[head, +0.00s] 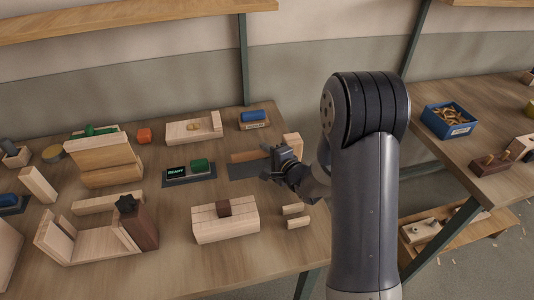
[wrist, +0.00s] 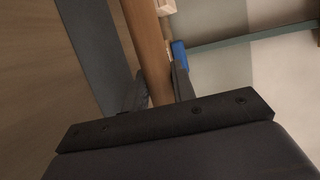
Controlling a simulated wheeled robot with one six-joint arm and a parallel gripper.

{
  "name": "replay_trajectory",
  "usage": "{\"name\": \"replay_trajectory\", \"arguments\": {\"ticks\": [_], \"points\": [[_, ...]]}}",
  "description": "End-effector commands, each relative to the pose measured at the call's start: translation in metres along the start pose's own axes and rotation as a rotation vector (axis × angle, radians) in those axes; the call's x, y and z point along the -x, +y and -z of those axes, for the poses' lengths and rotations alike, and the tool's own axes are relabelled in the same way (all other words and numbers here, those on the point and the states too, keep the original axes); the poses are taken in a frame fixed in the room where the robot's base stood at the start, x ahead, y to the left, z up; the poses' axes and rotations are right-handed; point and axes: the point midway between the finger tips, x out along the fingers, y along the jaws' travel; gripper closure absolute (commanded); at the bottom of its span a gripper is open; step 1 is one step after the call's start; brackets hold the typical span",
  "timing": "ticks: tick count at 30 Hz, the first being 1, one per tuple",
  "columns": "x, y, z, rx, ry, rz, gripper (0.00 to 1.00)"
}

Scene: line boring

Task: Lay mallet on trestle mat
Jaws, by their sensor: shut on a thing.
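The mallet has a brown wooden handle (head: 248,156) and what looks like a pale block head (head: 293,142), partly hidden behind my gripper. My gripper (head: 279,154) is shut on the handle. In the wrist view the handle (wrist: 147,48) runs between the two fingers (wrist: 162,92). The dark grey trestle mat (head: 243,172) lies flat on the bench, with the handle along its far edge. The mat also shows left of the handle in the wrist view (wrist: 88,45). I cannot tell whether the mallet touches the mat.
A blue item on a wooden holder (head: 254,120) is behind the mallet. A dark tray with a green block (head: 199,166) is left of the mat. A pale wooden block (head: 225,222) and small offcuts (head: 297,222) lie in front. A blue bin (head: 448,121) stands on the right bench.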

Motion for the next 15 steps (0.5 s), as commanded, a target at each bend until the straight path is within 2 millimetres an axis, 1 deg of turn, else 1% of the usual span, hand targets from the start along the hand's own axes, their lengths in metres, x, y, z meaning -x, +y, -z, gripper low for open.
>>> {"name": "replay_trajectory", "arguments": {"ticks": [5,15], "points": [[-0.001,0.000,0.000,0.001,0.000,0.003,1.00],[-0.003,0.010,0.001,0.001,0.000,0.002,1.00]]}}
